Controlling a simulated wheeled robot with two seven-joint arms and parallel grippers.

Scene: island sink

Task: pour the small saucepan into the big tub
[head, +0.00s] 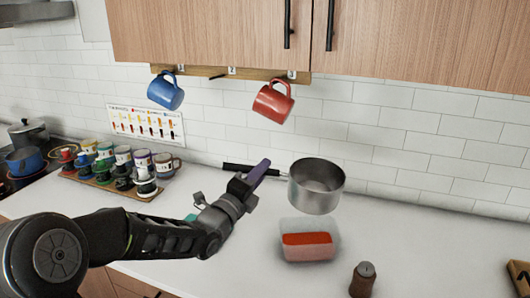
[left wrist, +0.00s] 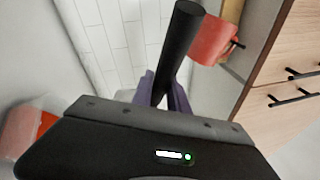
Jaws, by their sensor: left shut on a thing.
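The small saucepan (head: 316,186) is grey metal with a long black handle (head: 237,167). It looks about upright, and I cannot make out any contents inside it. My left gripper (head: 258,172) is shut on the handle, its purple fingers around it. In the left wrist view the black handle (left wrist: 182,45) passes between the fingers (left wrist: 165,92); the pan's body is mostly hidden there. The big tub (head: 310,225) is translucent with something red-orange inside and stands on the counter just below the pan in the picture. My right gripper is out of view.
A dark brown bottle (head: 363,279) stands right of the tub, near the front. Several mugs and cups (head: 122,168) stand at the left. A blue mug (head: 166,91) and a red mug (head: 272,102) hang from the wall rack (head: 215,74). The counter's right side (head: 430,225) is largely clear.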

